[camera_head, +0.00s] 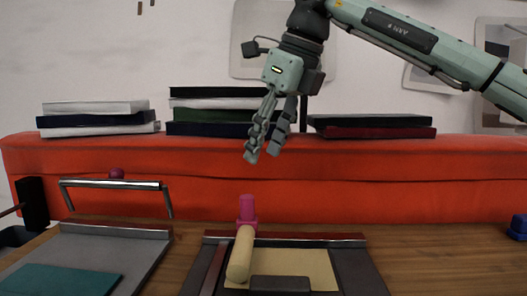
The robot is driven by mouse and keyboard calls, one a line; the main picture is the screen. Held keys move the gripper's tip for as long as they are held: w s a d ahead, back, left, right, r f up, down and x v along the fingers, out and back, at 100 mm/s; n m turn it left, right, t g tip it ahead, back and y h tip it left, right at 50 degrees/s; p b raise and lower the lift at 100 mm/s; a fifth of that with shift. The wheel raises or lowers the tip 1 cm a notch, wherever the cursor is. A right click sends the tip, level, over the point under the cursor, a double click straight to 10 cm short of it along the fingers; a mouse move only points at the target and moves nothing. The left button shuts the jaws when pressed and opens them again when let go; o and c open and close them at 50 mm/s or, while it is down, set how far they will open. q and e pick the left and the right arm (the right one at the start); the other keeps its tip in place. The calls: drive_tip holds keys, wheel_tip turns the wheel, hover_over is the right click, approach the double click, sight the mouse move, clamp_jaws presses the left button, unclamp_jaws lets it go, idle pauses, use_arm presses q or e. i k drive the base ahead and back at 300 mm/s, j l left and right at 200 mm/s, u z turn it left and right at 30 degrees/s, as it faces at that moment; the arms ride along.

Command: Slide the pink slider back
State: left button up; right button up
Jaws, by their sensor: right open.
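The pink slider (247,210) stands upright at the back edge of a dark-framed press (358,262) on the wooden table. A tan rounded bar (241,254) runs toward me from the slider's base, over a tan sheet (295,265). My right gripper (263,153) hangs above and slightly right of the slider, fingers pointing down, apart from it. It is open and holds nothing. My left gripper is not in view.
A grey tray (152,262) with a metal bar handle (110,184) and a teal sheet (60,281) lies at left. A red couch (400,180) bearing stacked books (215,115) stands behind. A blue object (518,228) sits far right.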

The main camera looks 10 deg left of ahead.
sight(238, 270)
drive_tip(key=k+l, duration=1.25)
